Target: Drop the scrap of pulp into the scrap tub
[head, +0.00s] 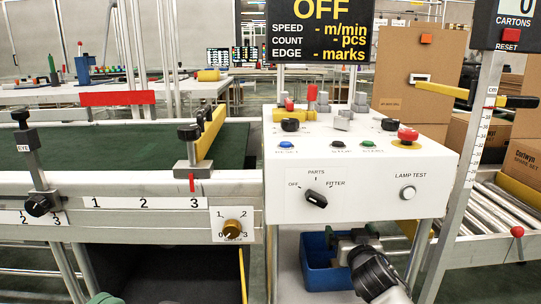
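A blue open tub (318,279), which may be the scrap tub, stands low under the white control box. My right gripper (350,238) is at the tub's upper right, just below the control box, and overlaps the tub's right side in the picture. Its fingers are small and partly hidden by its own wrist, so I cannot tell whether it is open or shut, or whether it holds anything. I cannot make out a scrap of pulp. The tub's inside is mostly hidden. My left gripper is not clearly in view.
The white control box (362,190) with knobs and buttons overhangs the tub. A green conveyor belt (110,148) with a numbered rail lies left. A dark bin (165,275) is under it. A roller track (495,205) and cardboard cartons (418,70) stand right.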

